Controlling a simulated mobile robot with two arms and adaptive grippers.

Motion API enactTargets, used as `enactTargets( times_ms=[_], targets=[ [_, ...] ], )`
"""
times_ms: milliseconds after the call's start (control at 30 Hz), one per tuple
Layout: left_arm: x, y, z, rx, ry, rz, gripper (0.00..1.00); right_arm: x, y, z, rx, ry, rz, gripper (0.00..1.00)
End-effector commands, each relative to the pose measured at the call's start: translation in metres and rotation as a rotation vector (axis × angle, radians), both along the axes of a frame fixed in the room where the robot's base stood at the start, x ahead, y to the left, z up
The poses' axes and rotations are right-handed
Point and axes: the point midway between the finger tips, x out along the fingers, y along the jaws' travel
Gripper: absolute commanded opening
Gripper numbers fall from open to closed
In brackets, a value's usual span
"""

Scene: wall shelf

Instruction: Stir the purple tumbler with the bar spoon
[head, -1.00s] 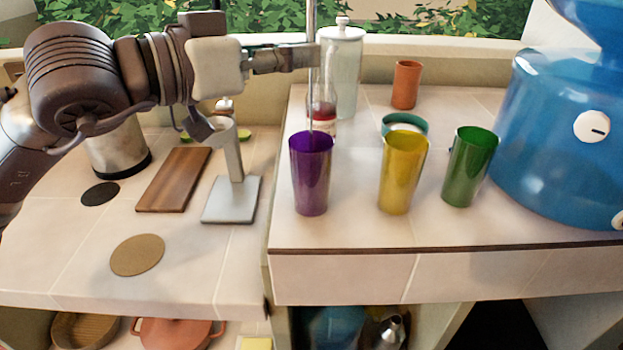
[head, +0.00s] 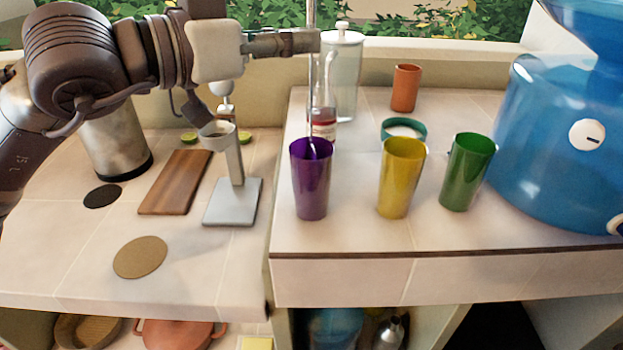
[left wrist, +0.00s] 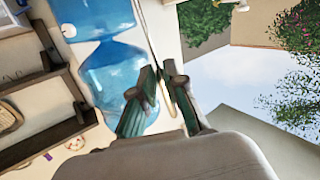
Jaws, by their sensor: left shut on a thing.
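The purple tumbler (head: 311,185) stands upright near the front left of the raised tiled counter in the head view. The bar spoon (head: 311,95) is a thin silver rod, held nearly upright. Its lower end goes down inside the tumbler's rim, and its tip is hidden there. My left gripper (head: 312,42) is shut on the upper part of the spoon, well above the tumbler. In the left wrist view the fingers (left wrist: 165,88) close near the thin rod of the spoon (left wrist: 150,42). My right gripper is not in view.
A yellow tumbler (head: 401,180) and a green tumbler (head: 468,175) stand to the right. A bottle (head: 323,115) and a lidded glass jar (head: 345,75) stand close behind the purple tumbler. A large blue dispenser (head: 550,160) fills the right. A metal stand (head: 232,205) is left, on the lower counter.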

Motion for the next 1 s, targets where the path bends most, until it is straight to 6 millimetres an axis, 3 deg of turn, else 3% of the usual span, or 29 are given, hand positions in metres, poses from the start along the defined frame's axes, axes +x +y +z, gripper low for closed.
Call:
enactTargets(
  times_ms=[500, 1000],
  targets=[
    [0.004, 0.000, 0.043, 0.000, -0.001, -0.001, 0.00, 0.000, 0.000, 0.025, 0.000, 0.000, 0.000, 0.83],
    [0.005, 0.000, 0.044, -0.001, -0.001, -0.001, 0.00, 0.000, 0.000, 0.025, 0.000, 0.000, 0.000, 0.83]
  ],
)
